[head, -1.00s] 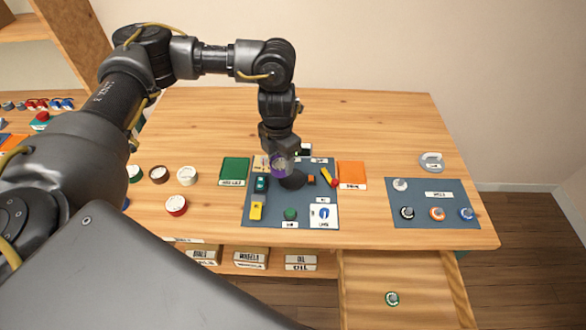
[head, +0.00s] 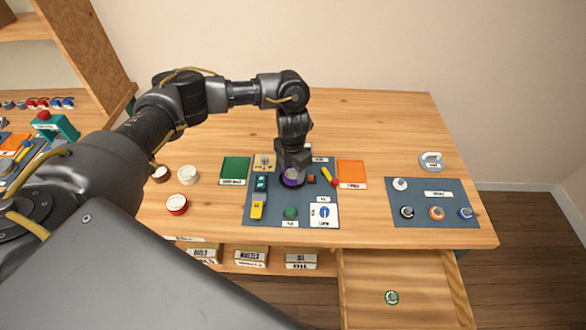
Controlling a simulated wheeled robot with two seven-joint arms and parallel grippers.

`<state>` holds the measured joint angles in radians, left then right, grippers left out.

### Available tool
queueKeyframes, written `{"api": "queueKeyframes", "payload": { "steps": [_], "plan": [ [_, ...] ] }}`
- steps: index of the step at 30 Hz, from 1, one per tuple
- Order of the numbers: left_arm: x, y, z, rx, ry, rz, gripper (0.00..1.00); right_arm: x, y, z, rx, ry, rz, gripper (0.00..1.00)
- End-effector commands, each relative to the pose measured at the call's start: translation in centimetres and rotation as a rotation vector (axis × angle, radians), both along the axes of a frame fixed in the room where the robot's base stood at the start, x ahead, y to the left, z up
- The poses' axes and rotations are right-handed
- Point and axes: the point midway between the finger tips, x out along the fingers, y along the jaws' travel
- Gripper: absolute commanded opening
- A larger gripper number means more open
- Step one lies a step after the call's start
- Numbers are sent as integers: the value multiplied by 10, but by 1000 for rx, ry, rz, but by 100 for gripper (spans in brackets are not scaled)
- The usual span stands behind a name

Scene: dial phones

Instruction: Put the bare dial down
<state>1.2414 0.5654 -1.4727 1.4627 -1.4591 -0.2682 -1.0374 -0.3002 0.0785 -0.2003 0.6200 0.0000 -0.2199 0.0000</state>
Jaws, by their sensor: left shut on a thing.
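The dial (head: 291,179), round with a purple rim and a pale face, is in my left gripper (head: 292,170). The gripper is shut on it and points down over the middle of the dark grey mat (head: 265,222). The dial is at or just above the mat; I cannot tell whether it touches. The gripper partly hides it. My right gripper is not in view.
Around the dial on the mat are a teal piece (head: 261,183), a yellow piece (head: 257,210), a green knob (head: 291,212), a yellow-red tool (head: 328,176) and a white card (head: 324,215). Green (head: 235,168) and orange (head: 351,172) squares flank the mat. An open drawer (head: 420,275) is at the front.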

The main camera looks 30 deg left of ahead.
Motion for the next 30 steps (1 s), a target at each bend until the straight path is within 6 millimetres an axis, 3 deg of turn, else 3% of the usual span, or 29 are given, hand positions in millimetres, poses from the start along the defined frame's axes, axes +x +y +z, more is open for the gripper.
{"api": "queueKeyframes", "payload": {
  "steps": [9,10,15,24,30],
  "plan": [
    [0,0,-6,0,0,0,28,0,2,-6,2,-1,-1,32],
    [0,0,-6,0,0,0,55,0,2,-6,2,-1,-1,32],
    [0,0,-5,0,0,0,75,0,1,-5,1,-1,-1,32],
    [0,0,-2,0,0,0,75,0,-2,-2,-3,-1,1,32],
    [2,0,23,1,-7,-3,75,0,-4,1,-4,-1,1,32]
  ]
}}
